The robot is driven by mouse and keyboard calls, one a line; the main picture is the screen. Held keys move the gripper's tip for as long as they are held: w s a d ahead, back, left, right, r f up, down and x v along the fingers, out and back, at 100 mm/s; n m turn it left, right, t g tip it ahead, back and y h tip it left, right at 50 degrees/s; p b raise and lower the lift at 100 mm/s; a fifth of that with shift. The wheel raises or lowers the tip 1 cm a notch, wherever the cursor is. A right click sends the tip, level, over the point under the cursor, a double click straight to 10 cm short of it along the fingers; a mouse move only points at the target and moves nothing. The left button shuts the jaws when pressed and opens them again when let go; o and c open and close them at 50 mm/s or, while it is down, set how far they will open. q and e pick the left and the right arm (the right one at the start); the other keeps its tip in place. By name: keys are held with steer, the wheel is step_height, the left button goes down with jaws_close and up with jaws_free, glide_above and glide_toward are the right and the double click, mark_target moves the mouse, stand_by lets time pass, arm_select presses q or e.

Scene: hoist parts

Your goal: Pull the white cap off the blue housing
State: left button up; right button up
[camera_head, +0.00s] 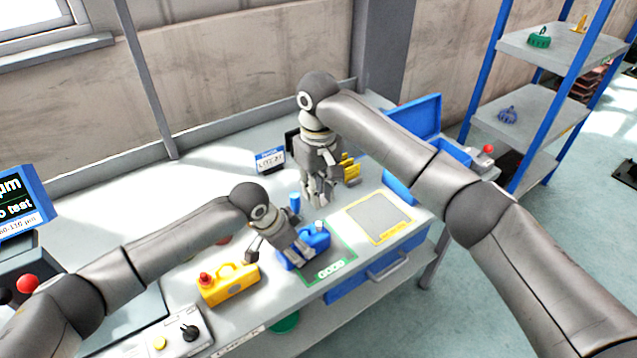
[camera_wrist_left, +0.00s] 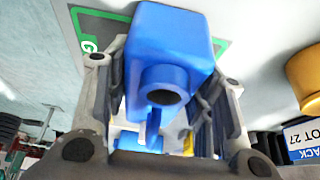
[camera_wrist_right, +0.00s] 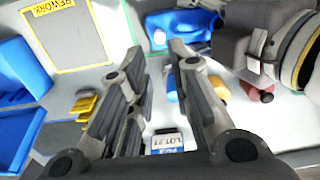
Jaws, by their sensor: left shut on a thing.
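The blue housing (camera_head: 318,241) sits at the green-framed area (camera_head: 338,270) on the bench. My left gripper (camera_head: 302,250) is shut on it. In the left wrist view the housing (camera_wrist_left: 170,35) lies between the fingers, with a round opening facing the camera. A small pale piece, probably the white cap (camera_head: 318,227), shows on the housing's top; it also appears at the housing's edge in the right wrist view (camera_wrist_right: 159,38). My right gripper (camera_head: 316,198) is open above the bench behind the housing, apart from it. The housing also shows in the right wrist view (camera_wrist_right: 180,22).
A small blue cylinder (camera_head: 294,201) stands near my right gripper. A yellow housing (camera_head: 228,284) stands left of my left gripper. The yellow-framed rework area (camera_head: 380,217) is bare. A blue bin (camera_head: 420,118) and a label stand (camera_head: 269,160) are at the back.

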mark_target(318, 223)
step_height(318, 223, down, 10)
steer(key=shift+f, duration=0.2)
stand_by(0.3)
jaws_close()
